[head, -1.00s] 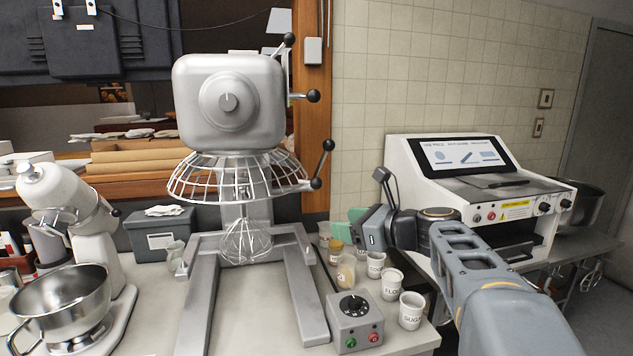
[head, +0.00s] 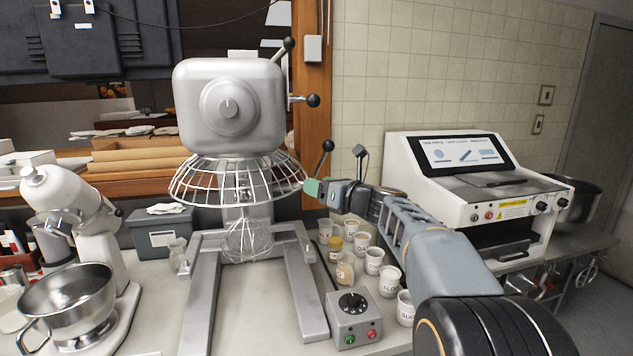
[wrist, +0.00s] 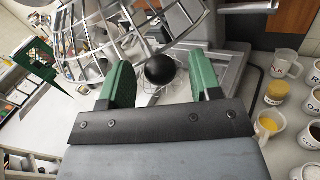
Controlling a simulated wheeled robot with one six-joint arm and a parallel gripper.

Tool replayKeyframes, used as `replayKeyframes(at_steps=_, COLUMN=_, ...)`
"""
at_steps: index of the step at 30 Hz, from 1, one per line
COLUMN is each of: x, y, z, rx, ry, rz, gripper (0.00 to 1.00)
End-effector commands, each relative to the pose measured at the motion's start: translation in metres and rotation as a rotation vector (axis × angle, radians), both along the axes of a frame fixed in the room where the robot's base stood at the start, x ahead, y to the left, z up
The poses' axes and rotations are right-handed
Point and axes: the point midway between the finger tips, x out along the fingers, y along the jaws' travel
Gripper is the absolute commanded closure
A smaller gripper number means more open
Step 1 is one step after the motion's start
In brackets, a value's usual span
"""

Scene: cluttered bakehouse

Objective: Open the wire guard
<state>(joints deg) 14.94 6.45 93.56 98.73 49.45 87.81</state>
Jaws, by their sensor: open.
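The wire guard (head: 200,184), a silvery wire cage, hangs under the grey mixer head (head: 228,105), above the whisk (head: 247,240). My gripper (head: 312,187), with green fingers, is at the guard's right edge. It is open. In the wrist view, a black ball knob (wrist: 160,70) lies between the green fingertips, with the guard's wires (wrist: 85,45) beyond and to the left. There is a gap between the knob and each finger, and I cannot tell how deep the knob sits. In the head view my gripper hides this knob.
A lever with a black ball (head: 328,146) rises just above my gripper. Labelled cups (head: 374,260) and a grey control box (head: 354,318) stand below. A white machine (head: 470,190) is at right, and a small stand mixer (head: 85,215) at left.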

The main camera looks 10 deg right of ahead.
Motion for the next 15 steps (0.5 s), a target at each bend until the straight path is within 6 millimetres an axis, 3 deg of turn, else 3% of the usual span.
replayKeyframes(at_steps=6, x=0.0117, y=0.0082, z=0.0004, rx=0.000, ry=0.000, rz=0.000, gripper=0.42)
replayKeyframes(at_steps=15, x=0.0134, y=0.0091, z=-0.0004, rx=0.000, ry=0.000, rz=0.000, gripper=0.42)
